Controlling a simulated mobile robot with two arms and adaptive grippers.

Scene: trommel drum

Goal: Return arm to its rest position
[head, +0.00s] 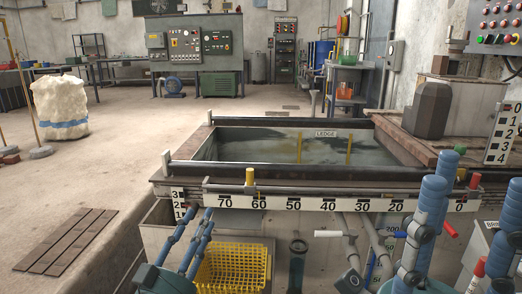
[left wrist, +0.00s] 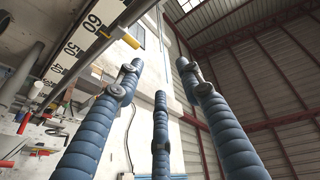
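My left gripper (head: 199,212) is at the lower left of the head view, in front of the tank and beside the yellow basket. Its blue segmented fingers point up. The left wrist view shows its three fingers (left wrist: 160,80) spread apart with nothing between them. My right gripper (head: 474,184) is at the lower right of the head view, close to the camera. Its thick blue fingers also point up and stand apart, with nothing seen held. Both arms are mostly hidden below the picture edge.
The water tank (head: 212,148) has a numbered scale (head: 310,204) along its front. A yellow basket (head: 232,268) sits below it. Pipes and valves (head: 345,250) are between my grippers. A control panel (head: 498,40) is at the upper right. The floor at left is mostly clear.

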